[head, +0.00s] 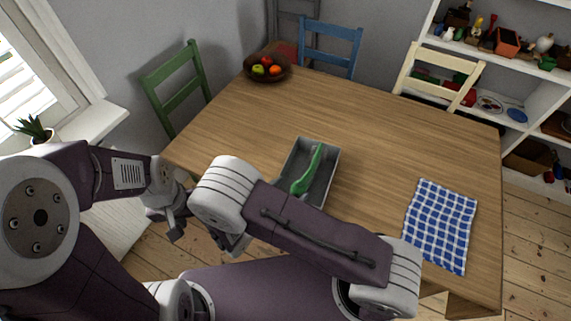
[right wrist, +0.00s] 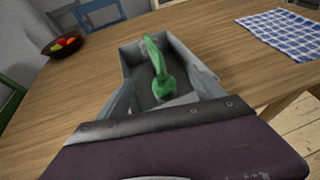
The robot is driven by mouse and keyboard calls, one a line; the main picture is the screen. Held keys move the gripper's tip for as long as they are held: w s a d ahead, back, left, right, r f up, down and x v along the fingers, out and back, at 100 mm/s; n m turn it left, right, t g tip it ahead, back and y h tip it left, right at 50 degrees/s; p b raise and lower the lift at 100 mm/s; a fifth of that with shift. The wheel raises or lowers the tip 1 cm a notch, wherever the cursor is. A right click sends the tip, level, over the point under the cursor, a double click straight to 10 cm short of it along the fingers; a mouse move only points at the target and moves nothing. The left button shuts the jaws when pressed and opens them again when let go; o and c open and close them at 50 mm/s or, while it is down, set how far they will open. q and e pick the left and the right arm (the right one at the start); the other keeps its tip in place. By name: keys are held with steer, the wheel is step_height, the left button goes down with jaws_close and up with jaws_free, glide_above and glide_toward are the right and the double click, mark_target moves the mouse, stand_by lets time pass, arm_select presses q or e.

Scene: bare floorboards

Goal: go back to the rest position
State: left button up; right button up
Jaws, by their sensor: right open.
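My left gripper (head: 174,226) hangs at the left of the table's near edge in the head view, pointing down. A long green object (head: 308,170) lies in the tray.
The wooden table (head: 390,135) carries a blue-checked cloth (head: 440,225) at right and a fruit bowl (head: 267,77) at the far left corner. Green (head: 178,90), blue (head: 330,48) and cream (head: 440,75) chairs stand around it. White shelves (head: 530,95) stand at right.

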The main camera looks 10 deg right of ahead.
steer(key=w+d+r+m+g+h, duration=0.1)
steer(key=d+r+m+g, duration=0.25)
steer(key=d, duration=0.35)
steer(key=w+d+r+m+g+h, duration=0.1)
steer(key=d+r+m+g, duration=0.1)
steer(key=d+r+m, duration=0.35)
steer(key=s+d+r+m+g+y, duration=0.1)
steer(key=s+d+m+g+y, duration=0.35)
steer(key=s+d+m, duration=0.3)
steer(key=s+a+f+m+t+y, duration=0.1)
steer(key=s+a+m+y, duration=0.2)
steer(key=a+m+y, duration=0.4)
steer(key=a+m, duration=0.3)
steer(key=shift+a+f+m+t, duration=0.2)
steer(key=shift+f+m+t, duration=0.15)
steer(key=shift+t, duration=0.05)
steer(key=shift+y, duration=0.25)
